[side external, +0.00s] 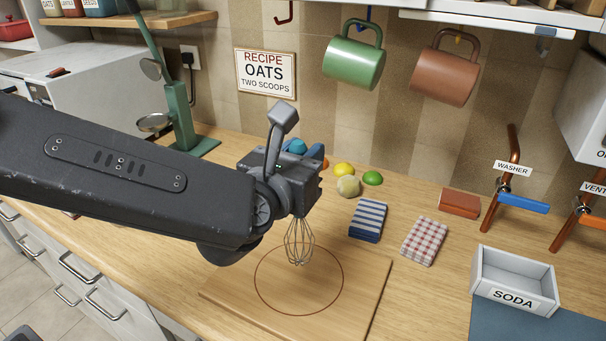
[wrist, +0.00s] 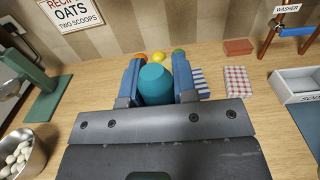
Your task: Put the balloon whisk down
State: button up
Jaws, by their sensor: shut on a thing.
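My gripper (wrist: 157,72) is shut on the teal handle of the balloon whisk (wrist: 156,88), with one blue finger on each side of it. In the side external view, the whisk's wire loops (side external: 299,243) hang upright below my gripper, which hides most of the handle. The wires show over the far part of a dark ring marked on a wooden board (side external: 365,295). I cannot tell whether the wire tips touch the board. The rest of the ring is bare.
A blue striped cloth (side external: 368,220), a red checked cloth (side external: 424,241) and small coloured balls (side external: 348,186) lie behind the board. A SODA box (side external: 515,280) stands at right. A green scale-like stand (side external: 178,115) is at left, and a metal bowl (wrist: 38,150) shows in the wrist view.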

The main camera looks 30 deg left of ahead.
jog(key=shift+f, duration=1.85)
jog(key=shift+f, duration=0.15)
jog(key=o, duration=0.9)
